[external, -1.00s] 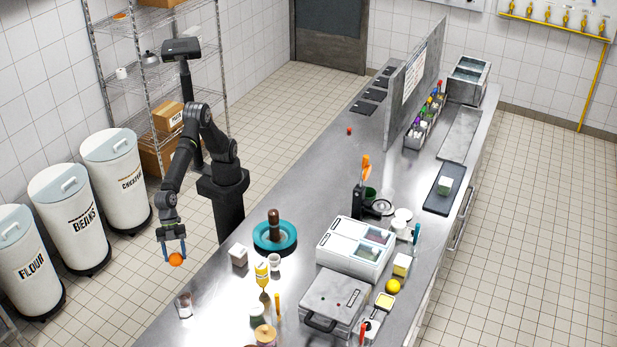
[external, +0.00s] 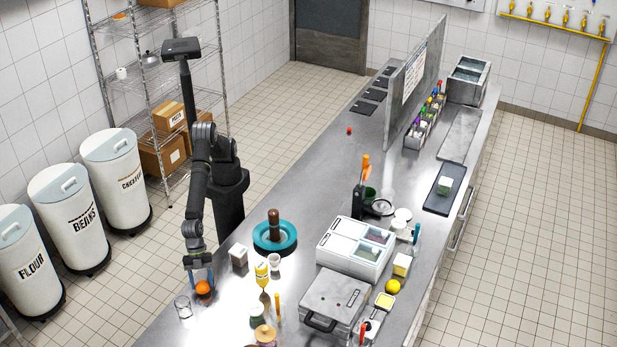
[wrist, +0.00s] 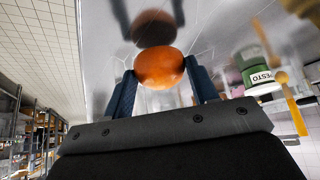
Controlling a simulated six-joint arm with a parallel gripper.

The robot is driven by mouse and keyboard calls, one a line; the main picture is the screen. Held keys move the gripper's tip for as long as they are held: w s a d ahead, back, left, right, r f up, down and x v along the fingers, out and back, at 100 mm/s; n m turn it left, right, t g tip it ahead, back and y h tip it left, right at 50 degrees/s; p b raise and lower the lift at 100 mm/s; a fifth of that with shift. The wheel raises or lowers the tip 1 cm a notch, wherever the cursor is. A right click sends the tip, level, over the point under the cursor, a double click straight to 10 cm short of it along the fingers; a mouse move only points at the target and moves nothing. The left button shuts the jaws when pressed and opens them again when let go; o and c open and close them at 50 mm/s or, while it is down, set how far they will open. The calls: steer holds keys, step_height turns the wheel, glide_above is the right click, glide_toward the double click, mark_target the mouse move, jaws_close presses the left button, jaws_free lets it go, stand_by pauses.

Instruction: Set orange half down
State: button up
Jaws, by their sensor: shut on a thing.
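The orange half (external: 203,287) is between the blue fingers of my gripper (external: 201,283), low over the near left part of the steel counter. In the wrist view the orange half (wrist: 160,68) sits between the two fingertips (wrist: 158,78), with its reflection in the shiny counter beyond it. My gripper is shut on it. I cannot tell whether the orange touches the counter or hangs just above it.
A clear glass (external: 183,307) stands just left of my gripper. A white box-like container (external: 239,256) and a teal ring-shaped dish (external: 275,240) are to the right. Bare counter lies in front.

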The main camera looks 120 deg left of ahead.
steer(key=shift+f, duration=0.65)
steer(key=shift+f, duration=0.1)
steer(key=o, duration=1)
steer(key=shift+s+a+r, duration=0.1)
steer(key=shift+s+r, duration=0.05)
steer(key=shift+r, duration=0.25)
steer(key=v, duration=1.1)
steer(key=shift+a+r, duration=0.15)
